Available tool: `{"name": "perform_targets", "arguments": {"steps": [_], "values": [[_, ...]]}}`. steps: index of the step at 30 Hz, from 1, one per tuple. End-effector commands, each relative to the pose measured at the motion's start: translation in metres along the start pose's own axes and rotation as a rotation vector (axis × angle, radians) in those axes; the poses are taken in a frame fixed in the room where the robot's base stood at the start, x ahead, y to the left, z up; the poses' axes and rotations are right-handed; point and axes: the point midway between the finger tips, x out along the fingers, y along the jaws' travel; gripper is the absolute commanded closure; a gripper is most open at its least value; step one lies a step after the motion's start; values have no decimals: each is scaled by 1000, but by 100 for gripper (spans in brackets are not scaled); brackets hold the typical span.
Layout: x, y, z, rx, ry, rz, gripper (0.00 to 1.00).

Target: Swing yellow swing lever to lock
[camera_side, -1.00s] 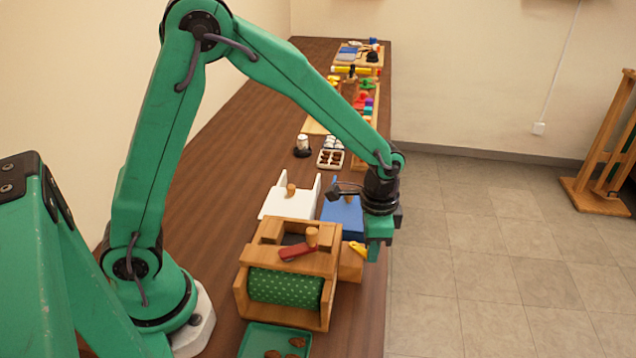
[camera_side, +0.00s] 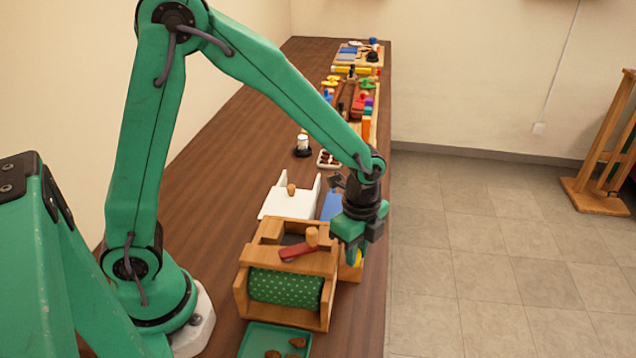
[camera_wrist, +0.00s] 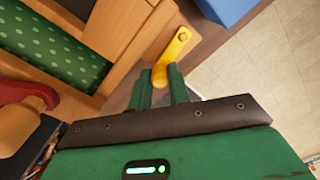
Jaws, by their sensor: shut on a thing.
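The yellow swing lever (camera_wrist: 174,48) shows in the wrist view, with its pivot end at upper right and its knob end at lower left, between my fingertips. My gripper (camera_wrist: 161,84) is shut on the knob end. In the side view my gripper (camera_side: 353,256) is at the right side of the wooden block, and only a sliver of the yellow lever (camera_side: 359,259) shows beside the fingers. The wooden fixture (camera_side: 262,232) holds a green dotted roll (camera_side: 285,287). Whether the lever touches a stop cannot be seen.
A red lever (camera_side: 298,250) with a wooden knob lies on top of the fixture, left of my gripper. A white holder (camera_side: 289,205) and a blue block (camera_side: 331,206) stand behind. A green tray (camera_side: 262,338) is in front. The table's right edge is close.

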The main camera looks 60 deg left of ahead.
Motion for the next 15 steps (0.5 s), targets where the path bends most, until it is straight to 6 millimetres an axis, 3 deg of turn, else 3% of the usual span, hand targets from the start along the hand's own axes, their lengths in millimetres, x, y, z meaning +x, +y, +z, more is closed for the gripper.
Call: {"name": "perform_targets", "arguments": {"steps": [15], "values": [[-1,1,1,46,1,-2,100]]}}
